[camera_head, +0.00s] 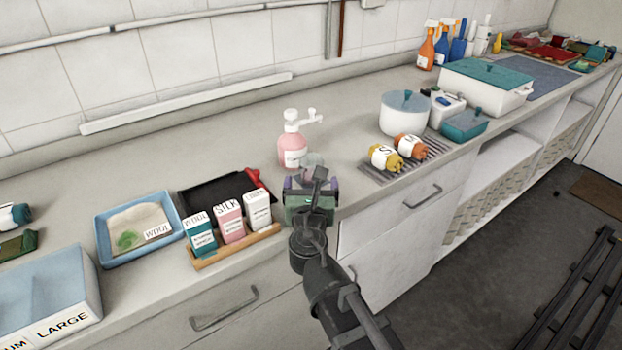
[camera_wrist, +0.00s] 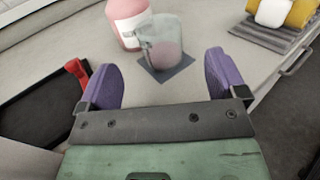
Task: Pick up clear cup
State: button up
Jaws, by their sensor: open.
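The clear cup (camera_wrist: 160,45) stands upright on a small dark square mat (camera_wrist: 166,70) in the wrist view, in front of the pink pump bottle (camera_wrist: 127,22). In the head view the cup (camera_head: 312,164) shows just beyond my gripper, partly hidden by it. My gripper (camera_wrist: 160,80) is open, with its two purple fingers spread wide and nothing between them. The cup lies ahead of the fingertips, roughly centred between them, and appears apart from both fingers. In the head view my gripper (camera_head: 310,185) is over the front part of the counter.
The pink pump bottle (camera_head: 292,140) stands close behind the cup. To the left are a black tray (camera_head: 208,193) with a red item and a wooden holder with several small cartons (camera_head: 229,222). To the right, yellow and orange bottles (camera_head: 385,158) lie on a striped mat. Counter behind is clear.

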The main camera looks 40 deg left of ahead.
aim_at(311, 169)
jog(key=x, duration=0.8)
jog(key=shift+a, duration=0.15)
jog(key=c, duration=1.1)
jog(key=shift+r, duration=0.1)
notch_tip(311, 169, up, 20)
jog(key=p, duration=2)
